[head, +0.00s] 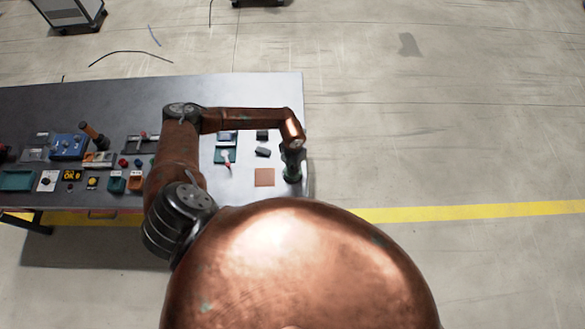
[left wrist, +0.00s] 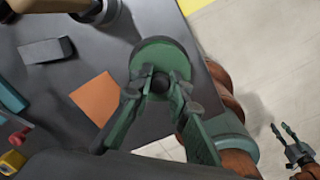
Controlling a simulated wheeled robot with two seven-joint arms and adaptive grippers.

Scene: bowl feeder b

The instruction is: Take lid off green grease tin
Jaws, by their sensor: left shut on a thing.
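The green grease tin (head: 291,178) stands at the right end of the dark table, mostly covered by my left gripper (head: 291,160). In the left wrist view its round green lid (left wrist: 148,52) shows from above, with a black knob (left wrist: 160,83) in the middle. My left gripper (left wrist: 158,86) is shut on that knob from above. The tin's body is hidden under the lid there, so I cannot tell whether the lid sits on it or is raised. My right gripper (left wrist: 284,132) shows in the left wrist view, away from the table over the floor, its fingers apart and empty.
A flat orange-brown square (head: 264,177) lies just left of the tin, with nothing on it. Dark blocks (head: 263,152) and a teal holder (head: 224,157) are behind and left. The table (head: 306,185) ends close to the tin's right. Several small items crowd the table's left.

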